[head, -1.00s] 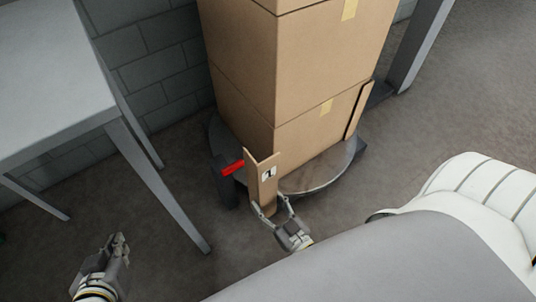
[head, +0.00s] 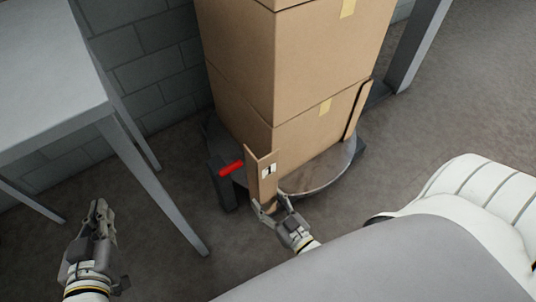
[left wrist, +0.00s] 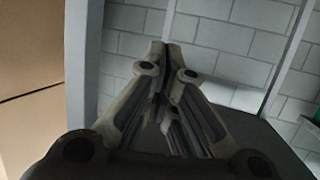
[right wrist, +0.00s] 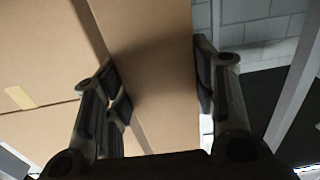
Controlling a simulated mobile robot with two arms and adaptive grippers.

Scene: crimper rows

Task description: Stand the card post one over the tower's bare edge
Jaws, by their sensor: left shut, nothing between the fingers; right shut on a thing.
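The card post one (head: 263,178), a brown folded card angle with a label marked 1, stands upright at the near corner of the tower (head: 300,120) of stacked cartons. My right gripper (head: 273,207) is shut on the lower part of the post. The right wrist view shows the post (right wrist: 158,85) between the two fingers, close to the carton faces. Whether the post touches the cartons cannot be told. My left gripper (head: 99,208) is shut and empty, low at the left beside the table leg; its fingers meet in the left wrist view (left wrist: 165,50).
The tower stands on a round turntable (head: 318,180). A red piece (head: 231,168) on a dark block is just left of the post. Another card post (head: 358,110) stands at the tower's right edge. A grey table (head: 50,80) is at left.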

